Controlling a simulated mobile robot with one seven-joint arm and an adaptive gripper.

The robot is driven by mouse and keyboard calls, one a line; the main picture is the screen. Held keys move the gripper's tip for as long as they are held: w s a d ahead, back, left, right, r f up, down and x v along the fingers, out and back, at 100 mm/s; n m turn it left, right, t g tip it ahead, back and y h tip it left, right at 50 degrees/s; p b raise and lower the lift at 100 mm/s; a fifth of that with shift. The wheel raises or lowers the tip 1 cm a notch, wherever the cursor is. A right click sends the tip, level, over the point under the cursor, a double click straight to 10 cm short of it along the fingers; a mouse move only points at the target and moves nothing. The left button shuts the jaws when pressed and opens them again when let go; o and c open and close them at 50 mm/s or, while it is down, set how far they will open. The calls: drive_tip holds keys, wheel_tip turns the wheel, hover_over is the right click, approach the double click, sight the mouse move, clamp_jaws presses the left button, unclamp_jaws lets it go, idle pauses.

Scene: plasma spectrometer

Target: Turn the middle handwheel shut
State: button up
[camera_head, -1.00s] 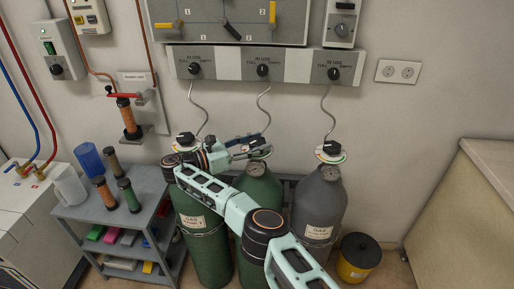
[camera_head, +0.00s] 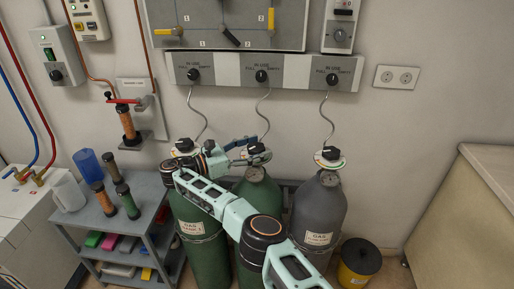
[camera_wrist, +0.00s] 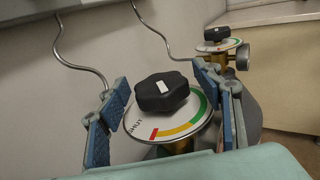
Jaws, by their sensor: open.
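The middle handwheel (camera_head: 256,148) is a black lobed knob on top of the middle green gas cylinder (camera_head: 257,191). In the wrist view the handwheel (camera_wrist: 162,92) shows a white mark on its top. Beneath it is a round white plate (camera_wrist: 205,124) with a red, yellow and green arc. My gripper (camera_head: 243,151) reaches it from the left in the head view. In the wrist view my gripper (camera_wrist: 161,80) is open, with one blue-padded finger on each side of the handwheel and visible gaps between. The lower part of the valve is partly hidden.
The left handwheel (camera_head: 185,145) is close to my wrist. The right handwheel (camera_head: 328,153) tops a grey cylinder (camera_head: 318,213). Thin hoses rise to a wall panel (camera_head: 227,72). A shelf cart (camera_head: 140,205) with tools stands left, a yellow bin (camera_head: 357,268) right.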

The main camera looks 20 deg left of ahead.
sight(257, 146)
wheel_tip(257, 146, up, 10)
idle(0.6)
